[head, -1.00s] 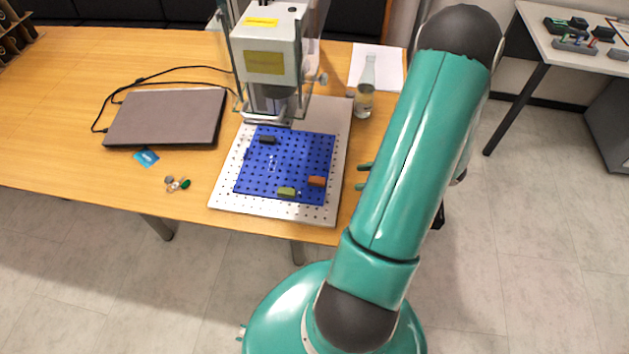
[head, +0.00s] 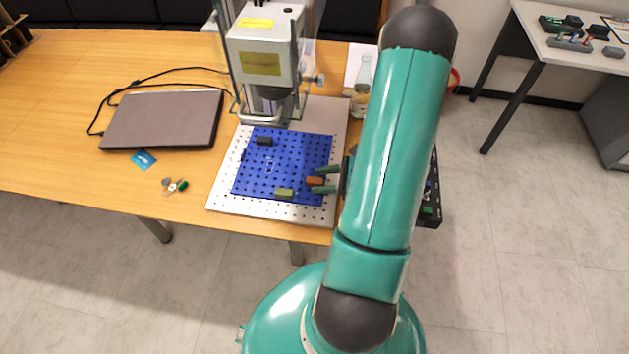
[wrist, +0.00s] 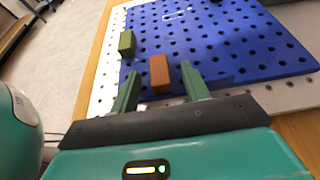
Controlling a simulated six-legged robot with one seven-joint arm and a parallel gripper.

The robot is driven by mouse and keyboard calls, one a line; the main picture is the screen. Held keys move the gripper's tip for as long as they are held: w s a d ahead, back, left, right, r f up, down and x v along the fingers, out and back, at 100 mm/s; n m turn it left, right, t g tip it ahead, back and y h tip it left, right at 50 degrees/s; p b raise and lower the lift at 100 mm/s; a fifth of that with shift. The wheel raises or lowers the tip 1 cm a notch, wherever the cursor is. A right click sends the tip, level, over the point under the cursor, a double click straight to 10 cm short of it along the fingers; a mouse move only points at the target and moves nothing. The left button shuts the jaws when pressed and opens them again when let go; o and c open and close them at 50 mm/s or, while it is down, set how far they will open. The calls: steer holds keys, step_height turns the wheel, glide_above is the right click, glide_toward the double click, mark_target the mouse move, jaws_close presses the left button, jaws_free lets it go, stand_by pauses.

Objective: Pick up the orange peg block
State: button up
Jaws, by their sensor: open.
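The orange peg block (head: 314,181) sits on the blue pegboard (head: 290,150), near its right front corner. It also shows in the wrist view (wrist: 160,73), just beyond and between my fingertips. My gripper (head: 324,180) is open, its two green fingers pointing left over the board's right edge, one on either side of the block in the head view. The wrist view shows my gripper's fingers (wrist: 160,86) apart with nothing held. Whether the fingers are level with the block is hard to tell.
An olive-green block (head: 284,193) lies left of the orange one, and a black block (head: 264,141) is farther back. The laser marker (head: 265,60) stands behind the board. A glass bottle (head: 362,80) is partly behind my arm. A laptop (head: 163,118) lies left.

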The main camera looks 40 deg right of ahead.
steer(key=shift+c, duration=0.5)
jaws_close()
steer(key=shift+r, duration=0.15)
step_height(320, 180, up, 10)
